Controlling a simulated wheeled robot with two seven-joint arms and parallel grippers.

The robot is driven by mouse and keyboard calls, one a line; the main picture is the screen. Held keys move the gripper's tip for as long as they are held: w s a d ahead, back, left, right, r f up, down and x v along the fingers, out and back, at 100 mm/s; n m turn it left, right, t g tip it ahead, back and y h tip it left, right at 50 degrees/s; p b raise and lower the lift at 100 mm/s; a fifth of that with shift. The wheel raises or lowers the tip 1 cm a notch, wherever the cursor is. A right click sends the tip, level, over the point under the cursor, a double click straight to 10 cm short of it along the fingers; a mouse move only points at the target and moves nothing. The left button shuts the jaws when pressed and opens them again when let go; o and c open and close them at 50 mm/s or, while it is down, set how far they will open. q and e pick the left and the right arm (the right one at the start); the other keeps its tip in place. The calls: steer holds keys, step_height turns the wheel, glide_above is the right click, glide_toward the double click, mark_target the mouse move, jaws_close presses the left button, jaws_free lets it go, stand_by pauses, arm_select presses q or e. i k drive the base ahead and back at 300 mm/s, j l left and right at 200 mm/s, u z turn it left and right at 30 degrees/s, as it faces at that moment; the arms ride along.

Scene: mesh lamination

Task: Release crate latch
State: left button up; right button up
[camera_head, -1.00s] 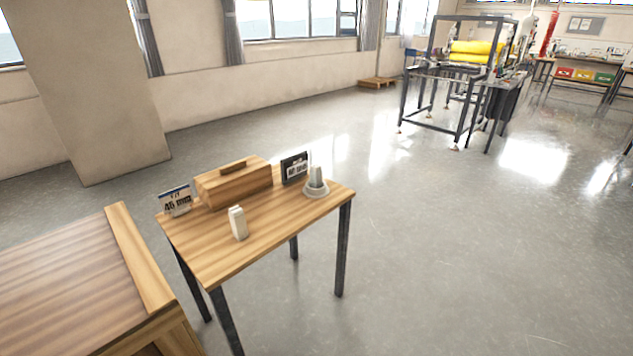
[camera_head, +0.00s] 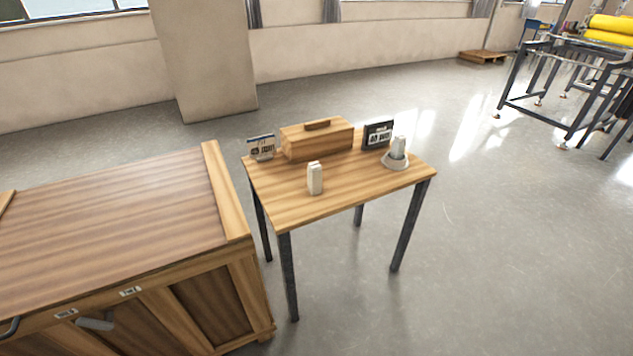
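A large wooden crate (camera_head: 110,212) stands at the lower left, with its top closed and its left part cut off by the picture edge. On its front, below two small white labels, a grey metal piece (camera_head: 96,322) sticks out, which looks like a latch. A dark curved handle or latch part (camera_head: 9,327) shows at the far left edge of the front. Whether either is fastened I cannot tell. Neither of my grippers is in view.
A small wooden table (camera_head: 290,205) stands right of the crate, holding a wooden box (camera_head: 318,140), a white block (camera_head: 314,178), two signs and a grey round holder (camera_head: 397,155). A metal frame with yellow rolls (camera_head: 608,32) is far right. Floor in front is clear.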

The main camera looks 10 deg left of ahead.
mark_target(107, 326)
steer(key=u, duration=2.2)
